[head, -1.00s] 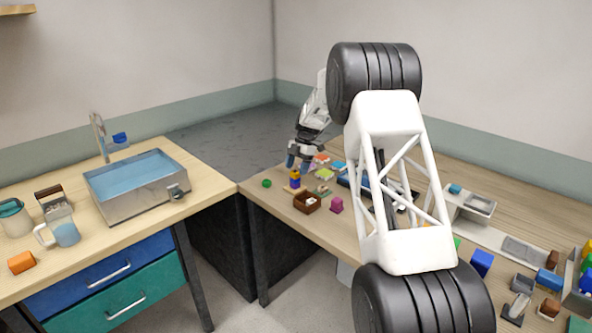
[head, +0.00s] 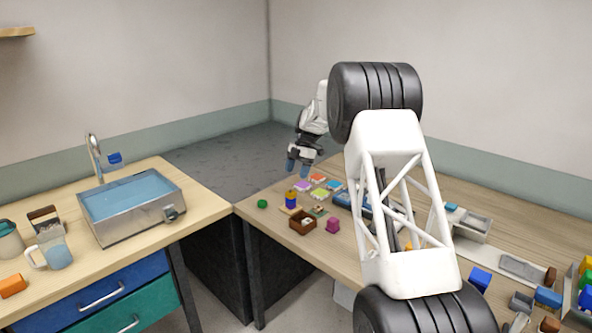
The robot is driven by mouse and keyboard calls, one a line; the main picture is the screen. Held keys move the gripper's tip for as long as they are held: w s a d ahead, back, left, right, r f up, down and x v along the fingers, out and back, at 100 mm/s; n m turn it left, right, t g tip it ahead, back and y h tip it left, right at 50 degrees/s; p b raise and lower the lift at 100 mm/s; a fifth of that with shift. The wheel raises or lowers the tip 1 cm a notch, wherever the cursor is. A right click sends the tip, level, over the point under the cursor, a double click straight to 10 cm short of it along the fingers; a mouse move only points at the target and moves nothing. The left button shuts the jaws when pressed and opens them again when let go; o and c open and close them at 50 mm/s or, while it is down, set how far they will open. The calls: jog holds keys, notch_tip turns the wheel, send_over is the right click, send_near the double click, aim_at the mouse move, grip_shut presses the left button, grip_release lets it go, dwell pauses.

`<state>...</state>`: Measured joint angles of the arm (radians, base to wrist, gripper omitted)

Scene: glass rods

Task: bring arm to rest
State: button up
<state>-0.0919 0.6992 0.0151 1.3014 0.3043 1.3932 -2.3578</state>
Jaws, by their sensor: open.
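My gripper (head: 298,168) is at the far left corner of the right-hand table (head: 290,262), its blue-tipped fingers pointing down. It is open, and I see nothing held between the fingers. It is above the table's back edge, behind several flat coloured tiles (head: 318,179). The white lattice link and black joints of my arm cover much of the table's middle. No glass rods can be made out from here.
Near the gripper are a green ball (head: 262,204), a blue and yellow stack (head: 291,199), a brown box (head: 302,222) and a magenta block (head: 332,226). A blue cube (head: 480,279) and a bin of blocks (head: 570,295) are at the right. A sink (head: 130,207) is on the left counter.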

jog(key=s+d+r+m+t+h, duration=0.1)
jog(key=s+d+r+m, duration=0.35)
jog(key=s, duration=0.65)
jog(key=s+d+r+m+t, duration=0.1)
jog(key=s+d+r+m, duration=0.1)
jog(key=s+r+m, duration=0.55)
jog(key=s+d+r+m+t+h, duration=0.1)
jog(key=s+d+r+m, duration=0.15)
jog(key=s+r, duration=0.85)
jog(key=s+d+f+m+t, duration=0.1)
jog(key=s+d+f+m, duration=0.1)
jog(key=s, duration=1.2)
jog(key=s+d+f+m+t, duration=0.1)
jog(key=s+f+m, duration=0.4)
jog(key=s, duration=0.9)
jog(key=s+d+f+m+h, duration=0.1)
jog(key=s+d+f+m, duration=0.2)
jog(key=s, duration=1)
jog(key=f+m, duration=0.1)
jog(key=m, duration=0.1)
jog(key=shift+s+m+t, duration=0.35)
jog(key=shift+s+t, duration=0.05)
